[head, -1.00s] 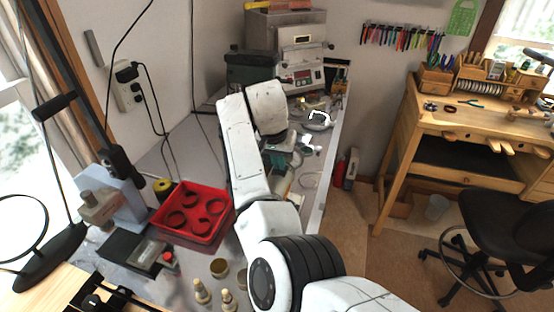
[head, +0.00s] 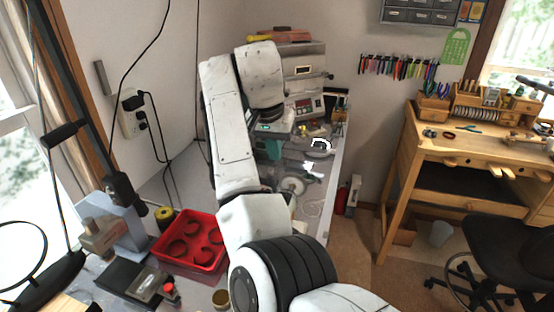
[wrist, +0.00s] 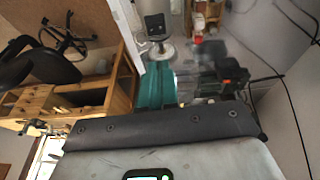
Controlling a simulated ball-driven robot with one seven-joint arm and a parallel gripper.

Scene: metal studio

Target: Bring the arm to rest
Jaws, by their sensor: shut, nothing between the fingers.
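My white arm rises over the workbench in the head view and bends down at the top. My gripper (head: 270,148) hangs below the bend, with teal fingers partly hidden by my arm. The wrist view shows the teal fingers (wrist: 157,86) beyond a dark bar of the hand; they look shut and hold nothing. The gripper is above the bench (head: 312,225), in front of the grey machine. I cannot tell its exact height.
A red tray (head: 216,266) with dark rings sits left of my arm. A grey machine (head: 306,72) stands at the bench's far end. A wooden jeweller's bench (head: 478,148) and a black chair (head: 500,250) are right. Open floor (head: 350,270) lies between.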

